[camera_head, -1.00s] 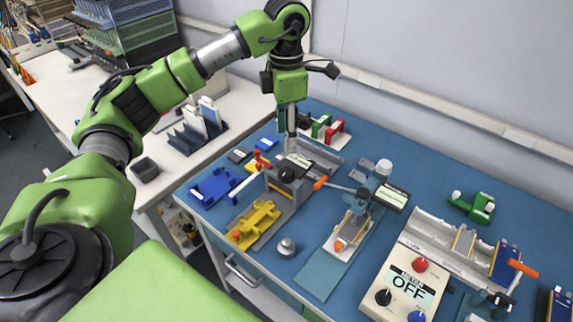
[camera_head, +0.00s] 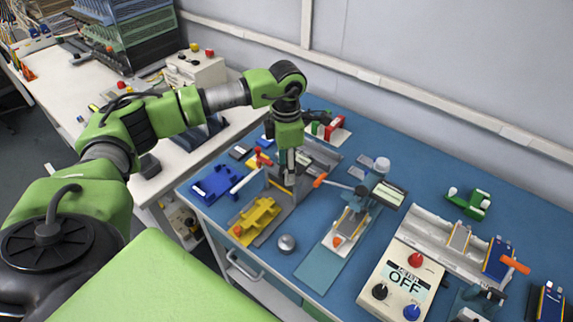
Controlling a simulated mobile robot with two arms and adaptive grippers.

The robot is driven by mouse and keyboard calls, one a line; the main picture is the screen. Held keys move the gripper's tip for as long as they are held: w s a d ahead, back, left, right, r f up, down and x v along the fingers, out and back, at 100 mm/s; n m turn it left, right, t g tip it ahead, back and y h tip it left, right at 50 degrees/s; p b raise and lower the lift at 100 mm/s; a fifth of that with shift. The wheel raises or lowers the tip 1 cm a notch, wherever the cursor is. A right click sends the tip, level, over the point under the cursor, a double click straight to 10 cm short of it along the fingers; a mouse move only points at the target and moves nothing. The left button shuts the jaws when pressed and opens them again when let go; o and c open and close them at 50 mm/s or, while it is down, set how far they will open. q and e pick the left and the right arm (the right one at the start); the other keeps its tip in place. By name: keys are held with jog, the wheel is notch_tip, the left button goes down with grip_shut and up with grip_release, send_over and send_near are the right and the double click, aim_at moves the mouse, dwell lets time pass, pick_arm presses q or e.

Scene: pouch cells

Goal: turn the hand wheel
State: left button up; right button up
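A small grey fixture (camera_head: 312,158) with an orange-tipped lever (camera_head: 320,180) stands at the back left of the blue table. I cannot make out a clear hand wheel. A round dark part on the front of this fixture, seen a second ago, is now covered by my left gripper. My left gripper (camera_head: 288,180) points straight down at the front of the fixture, its fingertips low and close to it or touching. The fingers look close together, but whether they are shut on the dark part cannot be seen. My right gripper is not in view.
A yellow fixture (camera_head: 257,215) and a blue fixture (camera_head: 217,183) stand left and front of the gripper. A press with a lever (camera_head: 352,222) stands to the right. A meter box reading OFF (camera_head: 402,284) is at front right. A small metal weight (camera_head: 287,243) stands in front.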

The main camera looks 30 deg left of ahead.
pick_arm(q)
jog(key=c, duration=1.1)
jog(key=shift+f+m+b, duration=0.1)
jog(key=shift+m+b, duration=0.2)
jog(key=shift+b, duration=0.15)
jog(key=shift+m, duration=0.4)
jog(key=o, duration=1.1)
